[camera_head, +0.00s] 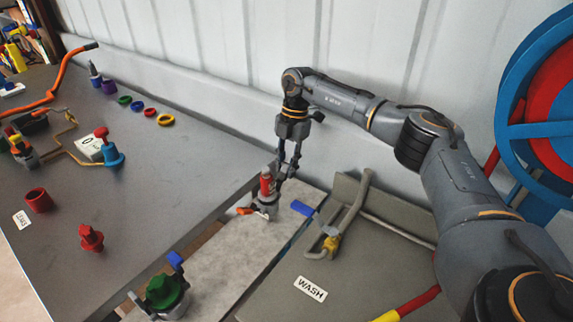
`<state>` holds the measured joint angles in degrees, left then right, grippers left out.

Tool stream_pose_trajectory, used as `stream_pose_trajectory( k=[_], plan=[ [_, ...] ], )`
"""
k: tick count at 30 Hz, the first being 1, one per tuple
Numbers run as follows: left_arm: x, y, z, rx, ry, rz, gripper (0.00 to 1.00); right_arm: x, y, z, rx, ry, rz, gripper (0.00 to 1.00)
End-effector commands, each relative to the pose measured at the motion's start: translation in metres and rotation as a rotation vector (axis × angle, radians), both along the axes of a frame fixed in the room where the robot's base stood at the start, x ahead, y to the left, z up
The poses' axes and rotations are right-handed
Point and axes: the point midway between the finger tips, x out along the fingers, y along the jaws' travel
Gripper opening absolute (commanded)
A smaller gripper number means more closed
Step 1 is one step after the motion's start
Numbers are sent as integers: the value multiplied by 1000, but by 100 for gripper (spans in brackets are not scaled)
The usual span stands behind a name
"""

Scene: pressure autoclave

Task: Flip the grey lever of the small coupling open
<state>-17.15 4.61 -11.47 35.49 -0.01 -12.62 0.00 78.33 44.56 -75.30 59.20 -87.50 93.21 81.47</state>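A small coupling (265,204) with a grey body, a red upright top (266,183) and an orange lever (245,210) stands on the pale slab. A grey lever cannot be told apart from its grey body at this size. My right gripper (286,177) points down just behind and to the right of the red top, with its fingertips close to the coupling. Whether the fingers touch it or hold anything is not clear. My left gripper is out of view.
A coupling with a green top (162,289) and blue lever stands at the slab's near end. A blue handle (303,208) and bent pipe (350,220) are to the right, on the panel marked WASH (312,288). The dark panel (150,215) on the left has bare room.

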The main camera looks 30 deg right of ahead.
Motion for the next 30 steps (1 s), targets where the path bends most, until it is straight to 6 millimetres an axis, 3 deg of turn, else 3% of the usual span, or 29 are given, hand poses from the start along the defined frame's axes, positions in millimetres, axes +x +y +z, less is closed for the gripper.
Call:
stream_pose_trajectory(
  k=[3,13,24,30],
  plan=[
    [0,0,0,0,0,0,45,0,0,0,-1,0,0,45],
    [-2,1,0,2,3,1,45,1,-1,5,-1,-1,0,45],
    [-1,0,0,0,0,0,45,6,-13,60,0,-2,0,45],
    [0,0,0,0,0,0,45,7,-16,73,0,0,0,45]
  ],
)
